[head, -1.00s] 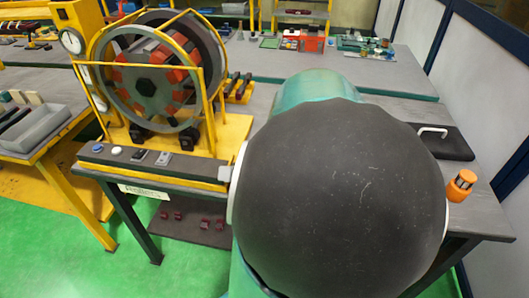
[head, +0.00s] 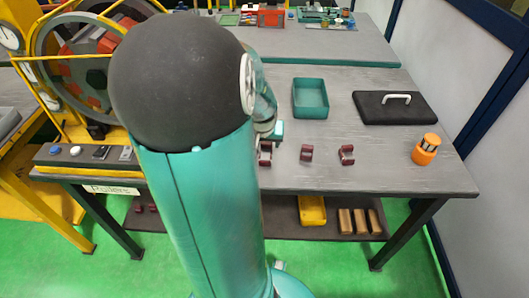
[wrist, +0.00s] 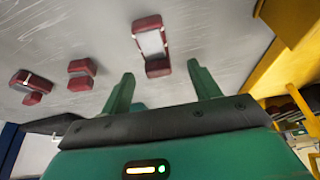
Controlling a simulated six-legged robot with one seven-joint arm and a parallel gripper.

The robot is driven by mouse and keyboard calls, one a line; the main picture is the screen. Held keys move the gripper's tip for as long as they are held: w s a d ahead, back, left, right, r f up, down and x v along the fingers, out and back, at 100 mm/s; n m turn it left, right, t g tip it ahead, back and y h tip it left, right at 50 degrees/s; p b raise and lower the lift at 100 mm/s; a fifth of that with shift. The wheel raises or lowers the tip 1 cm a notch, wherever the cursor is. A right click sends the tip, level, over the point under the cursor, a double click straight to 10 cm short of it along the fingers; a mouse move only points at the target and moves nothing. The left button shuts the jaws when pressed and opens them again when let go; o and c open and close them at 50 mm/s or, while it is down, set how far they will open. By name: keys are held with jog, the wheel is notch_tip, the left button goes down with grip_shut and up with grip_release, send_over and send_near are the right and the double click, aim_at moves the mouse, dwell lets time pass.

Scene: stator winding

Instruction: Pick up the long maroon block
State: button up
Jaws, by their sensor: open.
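The long maroon block (wrist: 157,68) lies on the grey table just beyond my fingertips in the wrist view. It has maroon ends and a pale middle, and it is the longest of three maroon pieces. In the head view the long block (head: 265,158) shows beside my arm, partly hidden. My gripper (wrist: 162,84) is open and empty, its two green fingers apart on either side of the block's near end. Whether the fingers reach down to its height cannot be told.
Two shorter maroon pieces, a middle one (head: 306,152) and a right one (head: 346,154), lie in a row on the table. A teal tray (head: 310,112), a black slab with a white handle (head: 395,108) and an orange lamp-like object (head: 426,150) stand around them. The stator (head: 85,62) is at left.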

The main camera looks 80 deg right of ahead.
aim_at(266, 144)
jog(key=shift+s+d+f, duration=0.1)
jog(key=shift+d+f, duration=0.2)
jog(key=shift+f, duration=0.1)
jog(key=shift+x, duration=2.15)
jog(key=shift+d, duration=0.15)
jog(key=shift+r, duration=0.1)
grip_shut()
